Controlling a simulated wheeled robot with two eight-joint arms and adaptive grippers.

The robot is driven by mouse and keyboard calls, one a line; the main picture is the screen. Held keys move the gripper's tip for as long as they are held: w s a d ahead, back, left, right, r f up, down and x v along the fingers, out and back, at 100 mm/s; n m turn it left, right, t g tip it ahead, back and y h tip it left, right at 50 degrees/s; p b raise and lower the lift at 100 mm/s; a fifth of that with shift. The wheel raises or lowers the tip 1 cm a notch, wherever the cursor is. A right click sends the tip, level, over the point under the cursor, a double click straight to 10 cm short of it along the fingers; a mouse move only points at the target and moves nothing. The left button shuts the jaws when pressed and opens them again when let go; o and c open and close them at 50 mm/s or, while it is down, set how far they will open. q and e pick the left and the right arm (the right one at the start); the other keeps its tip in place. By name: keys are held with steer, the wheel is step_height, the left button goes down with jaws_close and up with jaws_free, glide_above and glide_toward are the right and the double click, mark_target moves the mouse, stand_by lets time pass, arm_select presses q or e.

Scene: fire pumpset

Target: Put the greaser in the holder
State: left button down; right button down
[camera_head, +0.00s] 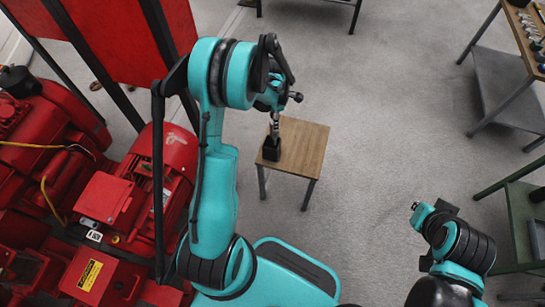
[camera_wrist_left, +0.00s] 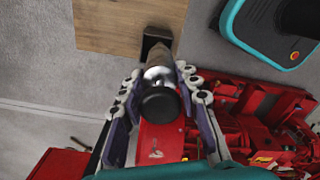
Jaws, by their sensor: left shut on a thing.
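The greaser (camera_wrist_left: 160,75) has a black round end, a silver collar and a darker barrel. My left gripper (camera_wrist_left: 160,85) is shut on it, with a finger on each side. In the head view the left gripper (camera_head: 276,108) points down over the small table, and the greaser (camera_head: 275,129) hangs below it. The holder (camera_head: 271,150) is a small black box on the table, directly below the greaser. In the wrist view the holder (camera_wrist_left: 152,42) is partly hidden behind the greaser. I cannot tell whether the tip is inside it.
The small wooden table (camera_head: 303,145) is bare beside the holder. Red pump machinery (camera_head: 110,200) fills the left side. A workbench with tools (camera_head: 525,30) stands at the upper right, a green table (camera_head: 522,215) at the right. Grey floor between is clear.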

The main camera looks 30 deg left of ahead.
mark_target(272, 135)
arm_select(q)
steer(key=shift+w+a+f+n, duration=0.15)
steer(key=shift+a+f+n, duration=0.5)
steer(key=shift+n, duration=0.45)
steer(key=shift+a+f+b, duration=0.1)
steer(key=shift+f+b, duration=0.15)
steer(key=shift+b, duration=0.1)
step_height(272, 135, down, 10)
steer(key=b, duration=0.4)
steer(key=shift+r, duration=0.3)
steer(key=c, duration=1.1)
jaws_free()
